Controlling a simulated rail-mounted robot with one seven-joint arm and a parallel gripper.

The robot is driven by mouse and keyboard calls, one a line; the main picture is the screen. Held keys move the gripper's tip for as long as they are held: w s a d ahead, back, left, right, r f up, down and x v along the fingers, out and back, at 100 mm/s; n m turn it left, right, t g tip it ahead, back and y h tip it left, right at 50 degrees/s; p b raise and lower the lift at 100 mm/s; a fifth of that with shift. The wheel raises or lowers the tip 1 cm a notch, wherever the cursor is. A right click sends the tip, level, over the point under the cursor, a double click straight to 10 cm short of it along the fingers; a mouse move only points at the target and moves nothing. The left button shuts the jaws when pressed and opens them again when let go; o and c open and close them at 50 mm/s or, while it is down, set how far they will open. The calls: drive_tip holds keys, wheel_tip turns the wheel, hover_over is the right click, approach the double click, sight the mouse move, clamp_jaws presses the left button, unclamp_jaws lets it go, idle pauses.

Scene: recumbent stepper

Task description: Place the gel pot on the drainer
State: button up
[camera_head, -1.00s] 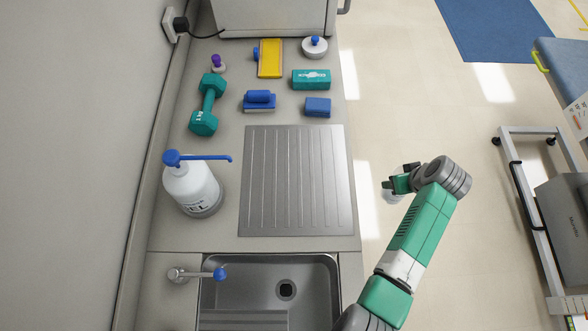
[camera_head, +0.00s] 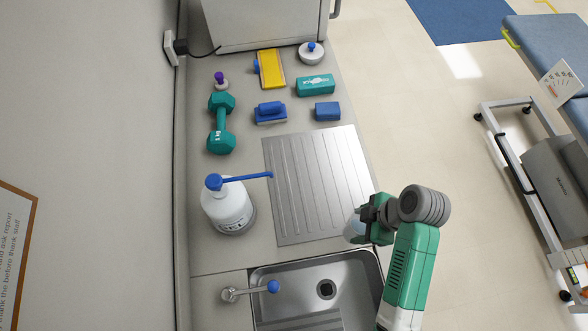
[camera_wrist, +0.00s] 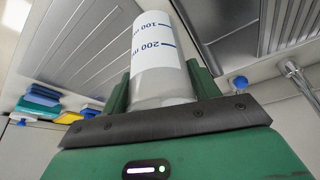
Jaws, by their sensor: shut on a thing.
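My gripper (camera_head: 366,216) is shut on the gel pot (camera_head: 354,230), a pale, partly clear pot with ml marks. In the wrist view the pot (camera_wrist: 160,55) stands between both fingers, its blue print readable. The ribbed metal drainer (camera_head: 312,185) lies on the counter, bare on its visible surface. In the head view the gripper and pot cover its front right corner, near the sink. The drainer (camera_wrist: 85,45) also shows at the left of the wrist view. The pot looks apart from the drainer, but its height is hard to judge.
A white pump bottle (camera_head: 226,208) with a blue spout stands left of the drainer. The sink (camera_head: 290,285) and tap (camera_head: 245,290) are in front.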

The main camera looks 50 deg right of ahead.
drive_tip(key=shift+w+d, duration=0.1)
drive_tip(key=shift+d, duration=0.1)
drive_tip(key=shift+w+d+f, duration=0.85)
drive_tip(key=shift+w+d, duration=0.9)
drive_tip(key=shift+d, duration=0.15)
drive_tip(key=shift+w+d+f, duration=0.8)
drive_tip(key=shift+w+d, duration=0.95)
drive_tip(key=shift+d, duration=0.2)
drive_tip(key=shift+w+d+f, duration=0.85)
drive_tip(key=shift+w+d, duration=0.9)
drive_tip(key=shift+d, duration=0.15)
drive_tip(key=shift+f, duration=0.1)
drive_tip(key=o, duration=1)
drive_tip(key=shift+o, duration=0.2)
drive_tip(key=shift+r, duration=0.25)
drive_tip(key=v, duration=1.1)
drive_tip(key=shift+r, duration=0.35)
